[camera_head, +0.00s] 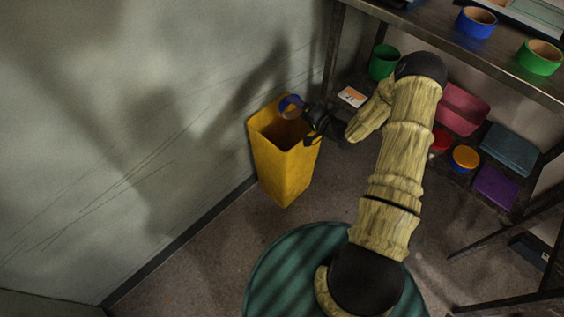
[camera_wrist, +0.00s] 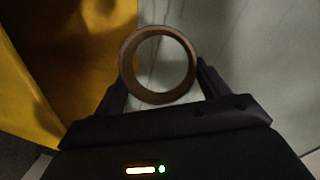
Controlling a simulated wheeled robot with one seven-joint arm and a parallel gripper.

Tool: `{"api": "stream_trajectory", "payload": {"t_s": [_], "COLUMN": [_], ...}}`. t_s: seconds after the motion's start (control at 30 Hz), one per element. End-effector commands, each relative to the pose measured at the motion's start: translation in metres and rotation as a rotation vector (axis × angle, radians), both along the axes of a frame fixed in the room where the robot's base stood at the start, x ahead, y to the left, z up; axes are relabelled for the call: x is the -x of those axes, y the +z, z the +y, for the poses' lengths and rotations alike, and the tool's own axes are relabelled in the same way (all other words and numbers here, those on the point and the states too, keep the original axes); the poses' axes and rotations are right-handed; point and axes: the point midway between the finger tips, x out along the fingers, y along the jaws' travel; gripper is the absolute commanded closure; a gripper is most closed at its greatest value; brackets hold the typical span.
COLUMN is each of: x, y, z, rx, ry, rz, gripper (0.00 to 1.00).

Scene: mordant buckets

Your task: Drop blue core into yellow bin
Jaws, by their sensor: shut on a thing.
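The blue core (camera_head: 291,103) is a short ring, blue outside with a brown inside. My gripper (camera_head: 306,112) is shut on it and holds it over the open top of the yellow bin (camera_head: 286,170). In the wrist view the core (camera_wrist: 128,64) shows end-on as a brown ring between my gripper's fingers (camera_wrist: 158,85). The yellow bin (camera_wrist: 85,60) fills the left of that view. The bin stands upright on the floor by the wall. Its bottom inside is hidden.
A dark shelf unit (camera_head: 470,65) stands at the right, with another blue ring (camera_head: 476,22) and a green ring (camera_head: 540,57) on top. Its lower shelf holds a green cup (camera_head: 383,61) and several coloured containers. The pale wall (camera_head: 130,120) is close behind the bin.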

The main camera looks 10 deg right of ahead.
Motion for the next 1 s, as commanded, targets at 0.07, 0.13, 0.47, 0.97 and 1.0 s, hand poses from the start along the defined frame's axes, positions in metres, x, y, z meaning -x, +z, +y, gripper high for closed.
{"api": "stream_trajectory", "payload": {"t_s": [0.07, 0.13, 0.47, 0.97, 1.0], "x": [0.0, 0.0, 0.0, 0.036, 0.043], "y": [0.001, 0.001, 0.001, 0.008, 0.01], "z": [0.0, 0.0, 0.0, -0.026, -0.031], "rx": [0.0, 0.0, 0.0, -0.001, 0.0], "ry": [0.0, 0.0, 0.0, -0.003, -0.003], "rz": [0.0, 0.0, 0.0, 0.003, 0.003], "gripper": [0.47, 0.47, 0.01, 0.01, 0.01]}}
